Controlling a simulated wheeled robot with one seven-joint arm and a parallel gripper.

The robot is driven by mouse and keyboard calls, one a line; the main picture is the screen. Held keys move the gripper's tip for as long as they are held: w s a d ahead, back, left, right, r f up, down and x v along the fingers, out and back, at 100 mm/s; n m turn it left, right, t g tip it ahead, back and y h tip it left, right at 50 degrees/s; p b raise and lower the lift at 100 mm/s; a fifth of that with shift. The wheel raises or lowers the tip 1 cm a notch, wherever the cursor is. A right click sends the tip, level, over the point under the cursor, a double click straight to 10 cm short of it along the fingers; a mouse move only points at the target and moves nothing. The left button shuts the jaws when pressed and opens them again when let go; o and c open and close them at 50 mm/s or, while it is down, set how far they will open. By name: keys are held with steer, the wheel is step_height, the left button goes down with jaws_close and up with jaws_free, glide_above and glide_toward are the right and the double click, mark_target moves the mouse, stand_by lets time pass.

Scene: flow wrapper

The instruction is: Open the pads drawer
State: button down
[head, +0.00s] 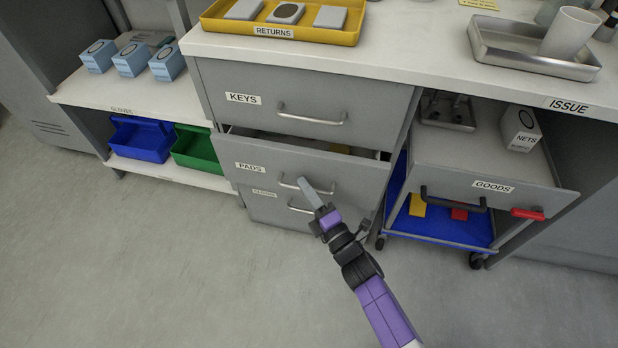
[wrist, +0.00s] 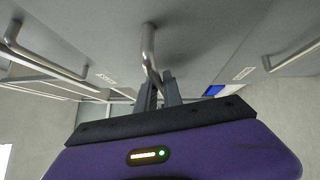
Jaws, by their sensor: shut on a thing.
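The grey pads drawer (head: 262,172), labelled PADS, is in the middle of the cabinet in the head view. It stands partly open, with a dark gap along its top edge and a little of its inside showing. My gripper (head: 309,188) is at its metal bar handle (head: 287,185). In the wrist view my gripper's fingers (wrist: 159,92) are shut on the handle bar (wrist: 148,48). The fingers and arm hide part of the handle and drawer front in the head view.
The keys drawer (head: 220,82) above is shut, and another handled drawer (head: 258,203) sits below. At right, the goods drawer (head: 450,182) stands out over a blue-decked cart (head: 440,229). Blue (head: 140,140) and green (head: 195,150) bins are at left. The floor in front is clear.

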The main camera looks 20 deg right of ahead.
steer(key=s+a+b, duration=0.3)
steer(key=s+a, duration=0.9)
steer(key=s, duration=0.5)
steer(key=shift+s+a, duration=0.15)
steer(key=shift+a, duration=0.1)
steer(key=c, duration=1.8)
jaws_free()
steer(key=shift+o, duration=0.2)
steer(key=p+v, duration=0.1)
steer(key=v, duration=0.7)
